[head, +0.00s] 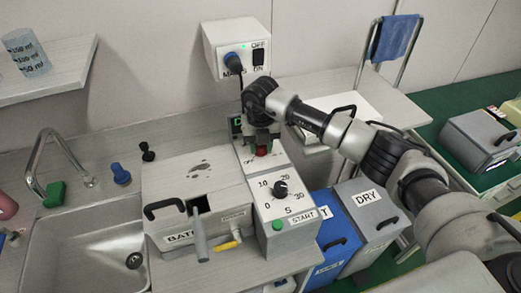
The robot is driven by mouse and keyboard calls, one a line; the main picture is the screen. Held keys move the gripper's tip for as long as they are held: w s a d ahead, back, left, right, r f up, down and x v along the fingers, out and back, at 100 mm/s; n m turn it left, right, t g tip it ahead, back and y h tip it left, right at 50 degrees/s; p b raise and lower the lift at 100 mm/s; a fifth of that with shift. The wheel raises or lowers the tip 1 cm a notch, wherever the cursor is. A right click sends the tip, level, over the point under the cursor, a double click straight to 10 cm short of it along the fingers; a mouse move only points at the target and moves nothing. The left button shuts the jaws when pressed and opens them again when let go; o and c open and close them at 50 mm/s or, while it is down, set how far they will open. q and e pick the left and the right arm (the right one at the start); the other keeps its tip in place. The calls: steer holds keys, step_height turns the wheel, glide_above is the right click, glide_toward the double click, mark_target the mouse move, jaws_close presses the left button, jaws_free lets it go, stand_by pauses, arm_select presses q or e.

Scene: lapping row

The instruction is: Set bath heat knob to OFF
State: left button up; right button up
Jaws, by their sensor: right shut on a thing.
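A small light control box (280,157) with an OFF mark stands behind the grey bath unit (165,190) labelled BATH. My right gripper (262,146) points down at this box from above and is shut on the bath heat knob. The fingers largely hide the knob, so its pointer cannot be read. A red spot shows just below the fingertips; I cannot tell if it is part of the knob. My left gripper is not in view.
A timer box (300,212) with a black dial and a green START button is in front. A wall switch box (236,46) with a plugged cable is behind. The sink (95,255) lies left. Blue and grey bins, one marked DRY (367,197), stand right, below my arm.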

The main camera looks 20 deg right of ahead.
steer(key=n+b, duration=0.3)
steer(key=n, duration=0.1)
steer(key=shift+f+n+b, duration=0.1)
steer(key=shift+n+b, duration=0.2)
steer(key=shift+b, duration=0.1)
steer(key=n+b, duration=0.3)
steer(key=n, duration=0.1)
steer(key=shift+d+n, duration=0.1)
steer(key=shift+n, duration=0.2)
steer(key=n+b, duration=0.3)
steer(key=n, duration=0.1)
steer(key=shift+w+n, duration=0.1)
steer(key=shift+n, duration=0.2)
steer(key=n+b, duration=0.2)
steer(key=n, duration=0.2)
steer(key=n+b, duration=0.1)
steer(key=n, duration=0.5)
steer(key=shift+r+b, duration=0.2)
steer(key=shift+b, duration=0.15)
steer(key=n, duration=0.5)
steer(key=shift+w+b, duration=0.1)
steer(key=shift+b, duration=0.3)
steer(key=n, duration=0.5)
steer(key=shift+n, duration=0.4)
steer(key=n, duration=0.5)
steer(key=shift+r+n+b, duration=0.1)
steer(key=shift+n+b, duration=0.2)
